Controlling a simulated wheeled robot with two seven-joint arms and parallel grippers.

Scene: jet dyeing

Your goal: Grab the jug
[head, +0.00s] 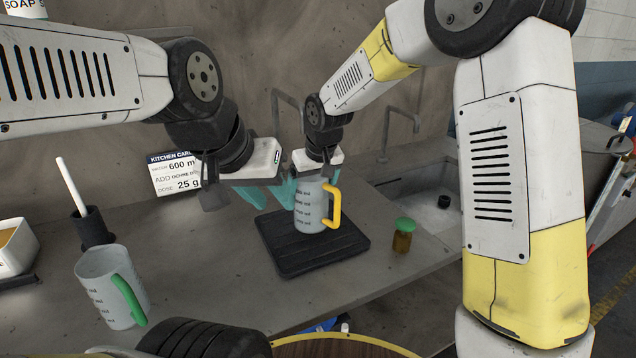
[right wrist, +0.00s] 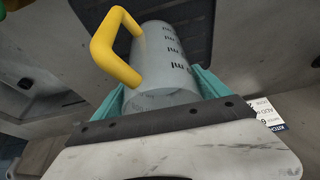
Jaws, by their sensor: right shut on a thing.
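A grey measuring jug with a yellow handle (head: 311,212) is upright at the black mat (head: 300,262); I cannot tell whether its base touches the mat. My right gripper (head: 317,186) is above it, shut on its upper part. In the right wrist view the jug (right wrist: 165,65) sits between the teal fingers, its handle to the left. My left gripper (head: 266,197) is just left of this jug, its teal fingers apart and empty. A second grey jug, with a green handle (head: 104,286), stands on the counter at the left, apart from both grippers.
A small brown jar with a green lid (head: 403,236) stands right of the mat. A sink (head: 425,190) with taps is behind it. A card (head: 174,174) leans at the back. A black holder (head: 92,227) with a white stick and a white tray (head: 14,248) are at the left.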

